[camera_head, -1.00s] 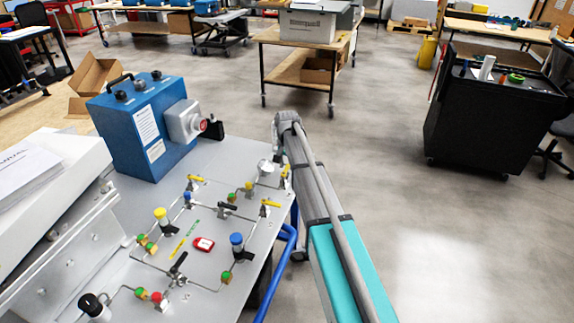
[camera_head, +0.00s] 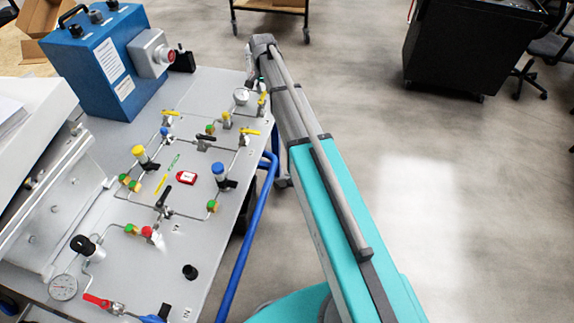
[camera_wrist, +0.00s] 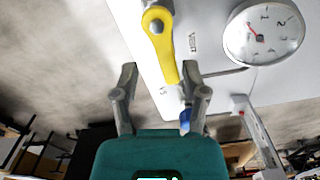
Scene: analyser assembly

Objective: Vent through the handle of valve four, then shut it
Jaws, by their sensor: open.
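A yellow valve handle (camera_wrist: 166,45) points down the wrist view, its lower end between the fingertips of my open gripper (camera_wrist: 157,75). I cannot tell whether a finger touches it. In the head view a yellow handle (camera_head: 262,101) stands at the panel's far right corner, beside a small round gauge (camera_head: 241,96). That gauge fills the upper right of the wrist view (camera_wrist: 263,32). In the head view my gripper is mostly hidden by my arm.
The grey panel (camera_head: 205,260) carries several other valves with black, yellow and red handles, joined by thin pipes. A blue box (camera_head: 95,65) with a red button stands at the back left. A blue rail (camera_head: 245,240) runs along the panel's right edge.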

